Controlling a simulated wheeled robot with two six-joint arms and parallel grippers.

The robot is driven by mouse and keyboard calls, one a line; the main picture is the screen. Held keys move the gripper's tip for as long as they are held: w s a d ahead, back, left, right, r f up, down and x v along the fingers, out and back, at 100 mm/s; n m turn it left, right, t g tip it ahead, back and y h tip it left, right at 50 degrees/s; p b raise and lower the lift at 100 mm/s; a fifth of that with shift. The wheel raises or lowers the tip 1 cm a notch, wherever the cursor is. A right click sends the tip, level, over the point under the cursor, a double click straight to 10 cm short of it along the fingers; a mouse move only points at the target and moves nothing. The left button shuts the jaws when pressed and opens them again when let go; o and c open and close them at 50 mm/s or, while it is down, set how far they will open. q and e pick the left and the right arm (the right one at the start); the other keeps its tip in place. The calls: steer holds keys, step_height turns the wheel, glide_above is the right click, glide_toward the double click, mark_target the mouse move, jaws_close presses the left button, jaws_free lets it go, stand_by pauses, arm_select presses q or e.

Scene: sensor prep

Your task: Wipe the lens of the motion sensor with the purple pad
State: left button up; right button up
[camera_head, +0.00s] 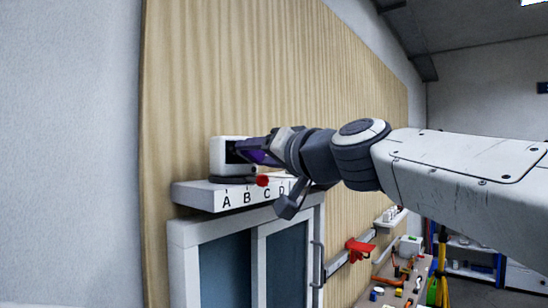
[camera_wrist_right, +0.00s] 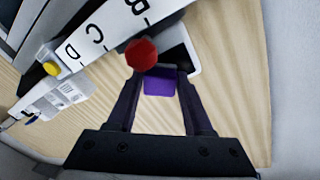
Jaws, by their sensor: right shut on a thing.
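The motion sensor (camera_head: 226,158) is a white box with a dark front face, standing at the left end of a white shelf. In the right wrist view the sensor (camera_wrist_right: 194,40) is partly hidden behind the pad and a red ball. My right gripper (camera_wrist_right: 158,98) is shut on the purple pad (camera_wrist_right: 158,86). In the head view the pad (camera_head: 260,157) is close in front of the sensor's dark face; I cannot tell whether it touches. The lens is not clearly visible. My left gripper is not in view.
The shelf (camera_head: 192,195) is lettered A to D. The red ball (camera_head: 263,181) is just below the pad. A yellow knob (camera_wrist_right: 51,68) shows near D. A cabinet with blue-grey doors (camera_head: 225,270) is below. A red clamp-like thing (camera_head: 359,250) and a cluttered bench (camera_head: 376,293) are to the right.

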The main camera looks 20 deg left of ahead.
steer(key=shift+s+a+r, duration=0.1)
steer(key=shift+s+a, duration=0.15)
steer(key=shift+s, duration=0.1)
steer(key=shift+s+a+p, duration=0.35)
steer(key=shift+s+a, duration=0.05)
steer(key=shift+s, duration=0.2)
steer(key=shift+w+d+f+b, duration=0.2)
steer(key=shift+w+d+b, duration=0.25)
steer(key=shift+w, duration=0.25)
steer(key=shift+w+d+r, duration=0.1)
steer(key=shift+w+d, duration=0.15)
steer(key=shift+w, duration=0.1)
steer(key=shift+b+v, duration=1.15)
steer(key=shift+v, duration=0.6)
steer(key=shift+b+v, duration=0.45)
steer(key=shift+v, duration=0.75)
